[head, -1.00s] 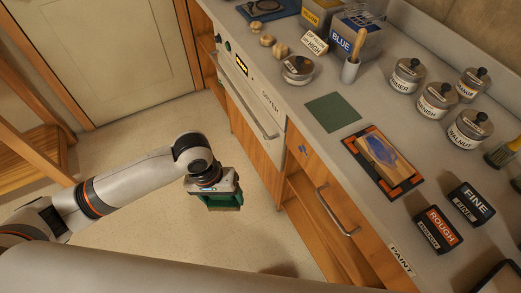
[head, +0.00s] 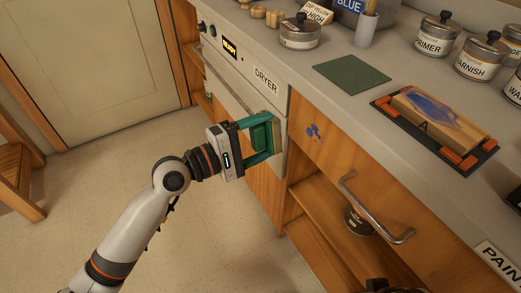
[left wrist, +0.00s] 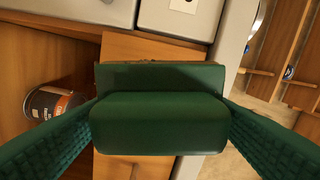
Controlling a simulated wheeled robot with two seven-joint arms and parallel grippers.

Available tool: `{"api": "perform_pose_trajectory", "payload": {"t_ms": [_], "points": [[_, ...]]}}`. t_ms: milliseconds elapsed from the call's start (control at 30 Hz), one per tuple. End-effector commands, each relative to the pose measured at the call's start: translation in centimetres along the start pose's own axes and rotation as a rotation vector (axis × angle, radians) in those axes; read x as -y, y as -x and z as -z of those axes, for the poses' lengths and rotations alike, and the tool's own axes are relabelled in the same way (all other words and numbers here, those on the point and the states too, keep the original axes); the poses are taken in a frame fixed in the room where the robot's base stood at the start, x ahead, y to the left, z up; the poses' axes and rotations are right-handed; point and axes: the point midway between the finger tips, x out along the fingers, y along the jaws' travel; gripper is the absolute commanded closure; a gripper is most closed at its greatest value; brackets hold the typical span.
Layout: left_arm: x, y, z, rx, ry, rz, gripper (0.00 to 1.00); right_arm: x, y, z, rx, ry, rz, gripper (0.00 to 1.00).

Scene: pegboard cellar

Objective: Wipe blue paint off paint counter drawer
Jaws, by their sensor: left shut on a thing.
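My left gripper (head: 262,140) has green fingers and is shut on a green sponge block (head: 277,132) with a tan edge. It holds the block upright near the dryer front, left of the drawer; contact cannot be told. In the left wrist view the block (left wrist: 160,122) fills the middle between the two fingers. A small blue paint splotch (head: 314,133) is on the upper left of the wooden drawer front (head: 335,148), right of the gripper and apart from it. The drawer has a metal handle (head: 372,210). My right gripper is not seen.
The dryer (head: 245,78) adjoins the drawer on the left. An open shelf (head: 318,205) below holds a can (head: 357,222). On the counter are a green mat (head: 351,74), a wood block with blue paint (head: 436,119) in a tray, and several tins.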

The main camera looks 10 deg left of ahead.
Motion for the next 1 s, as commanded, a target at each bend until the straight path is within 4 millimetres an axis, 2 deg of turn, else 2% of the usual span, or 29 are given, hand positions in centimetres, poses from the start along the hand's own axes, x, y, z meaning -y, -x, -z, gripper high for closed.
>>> {"api": "perform_pose_trajectory", "payload": {"t_ms": [167,600,1000], "points": [[0.2,-1.0,-0.1,0.003,0.001,0.008,0.56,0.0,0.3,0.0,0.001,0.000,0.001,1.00],[0.1,-5.2,-0.1,0.003,0.001,0.006,0.56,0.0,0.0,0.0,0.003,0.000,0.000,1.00],[0.1,-5.9,-0.1,0.002,-0.001,0.003,0.56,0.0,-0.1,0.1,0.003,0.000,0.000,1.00]]}}
